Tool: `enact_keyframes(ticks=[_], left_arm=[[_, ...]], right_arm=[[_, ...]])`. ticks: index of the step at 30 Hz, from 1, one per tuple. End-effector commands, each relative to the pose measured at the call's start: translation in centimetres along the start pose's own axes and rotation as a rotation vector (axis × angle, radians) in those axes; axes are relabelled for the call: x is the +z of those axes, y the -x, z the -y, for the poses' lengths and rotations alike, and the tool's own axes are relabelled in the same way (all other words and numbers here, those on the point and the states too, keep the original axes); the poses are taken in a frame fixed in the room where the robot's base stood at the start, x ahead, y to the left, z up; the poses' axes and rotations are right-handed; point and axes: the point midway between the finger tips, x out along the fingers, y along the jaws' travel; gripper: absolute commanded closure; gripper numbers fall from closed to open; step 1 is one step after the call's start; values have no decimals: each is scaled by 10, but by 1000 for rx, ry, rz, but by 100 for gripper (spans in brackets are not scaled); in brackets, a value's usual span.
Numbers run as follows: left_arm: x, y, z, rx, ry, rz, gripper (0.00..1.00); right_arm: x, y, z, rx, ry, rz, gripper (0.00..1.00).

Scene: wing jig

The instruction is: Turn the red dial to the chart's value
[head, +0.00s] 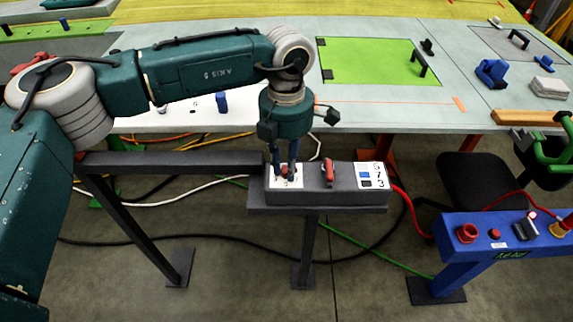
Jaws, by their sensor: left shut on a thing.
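A dark grey control box (325,197) stands on a post in the middle of the head view. My left gripper (285,175) points down over the white plate (271,182) at the box's left end. Its fingers are shut on the red dial (284,170), which is mostly hidden between them. The dial's setting cannot be read clearly. A white chart (370,177) at the box's right end shows black digits and coloured squares; a blue and a dark square can be made out. My right gripper is not in view.
A red lever (328,172) stands on the box between dial and chart. A dark rail (170,162) runs left from the box. A red cable (410,208) leaves its right end. A blue stand (505,240) with red buttons is at right. The big table (380,110) lies behind.

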Motion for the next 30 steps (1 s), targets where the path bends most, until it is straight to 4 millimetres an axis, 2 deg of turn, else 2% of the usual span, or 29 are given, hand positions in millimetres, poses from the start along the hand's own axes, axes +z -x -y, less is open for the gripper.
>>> enact_keyframes(ticks=[8, 15, 30], left_arm=[[1, -3, -1, 4, -174, 3, 100], [1, -2, -1, 3, -398, 4, 100], [1, 1, -1, 5, -823, 3, 100]], right_arm=[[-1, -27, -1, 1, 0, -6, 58], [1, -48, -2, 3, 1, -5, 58], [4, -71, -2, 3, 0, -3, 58]])
